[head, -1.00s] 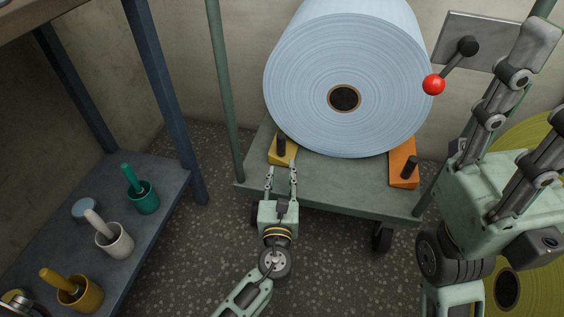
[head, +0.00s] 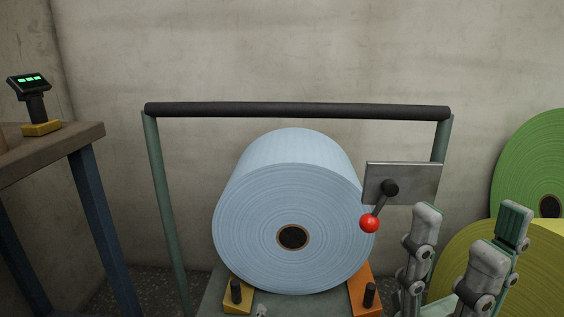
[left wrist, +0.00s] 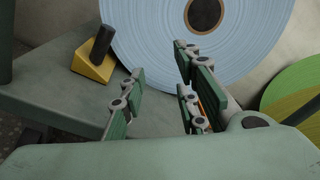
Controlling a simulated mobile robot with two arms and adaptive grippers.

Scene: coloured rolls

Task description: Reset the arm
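My right gripper (head: 463,233) is at the lower right of the head view, fingers pointing up and spread apart with nothing between them. My left gripper (left wrist: 158,75) shows in the left wrist view, its fingers apart and empty, facing the cart deck below the blue roll. In the head view only a tiny piece at the bottom edge may belong to it. The large light-blue roll (head: 245,215) lies on the green cart (left wrist: 55,92) between a yellow chock (head: 238,297) and an orange chock (head: 362,290).
A grey plate (head: 415,178) carries a lever with a red knob (head: 369,224), close to my right gripper. The cart's black handle bar (head: 300,110) spans above the roll. Green (head: 520,170) and yellow (head: 470,250) rolls stand at right. A table (head: 70,145) with a display (head: 28,84) is at left.

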